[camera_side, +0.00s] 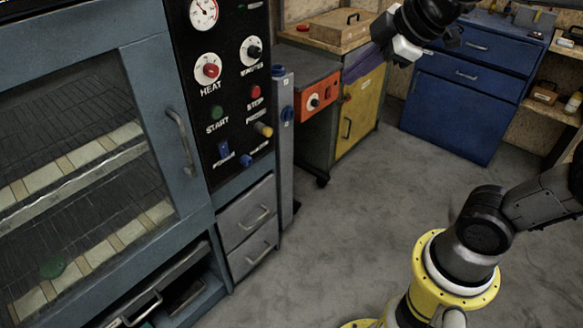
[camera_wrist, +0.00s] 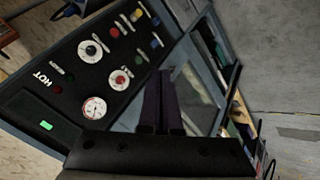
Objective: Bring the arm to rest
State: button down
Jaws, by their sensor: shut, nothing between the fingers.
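My gripper (camera_side: 352,68) is up at the top middle of the side view, held in the air in front of the wooden box and the yellow cabinet as seen from there. Its dark fingers point down and to the left. In the wrist view my gripper (camera_wrist: 166,74) shows two dark fingers side by side, shut with nothing between them. The fingers point toward the oven's glass door (camera_wrist: 198,85), apart from it as far as I can tell. Part of my arm is cut off by the top and right edges of the side view.
A blue-grey oven (camera_side: 185,205) with a black control panel (camera_side: 228,80) of knobs and buttons stands at the left. A yellow cabinet (camera_side: 358,115), a wooden box (camera_side: 340,30) and a blue drawer cabinet (camera_side: 455,110) stand behind. The grey floor (camera_side: 335,225) between is clear.

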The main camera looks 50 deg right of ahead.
jog(key=s+f+m+g, duration=0.2)
jog(key=s+f+m, duration=0.7)
jog(key=s, duration=0.3)
jog(key=shift+s+f+m, duration=0.2)
jog(key=shift+m, duration=0.1)
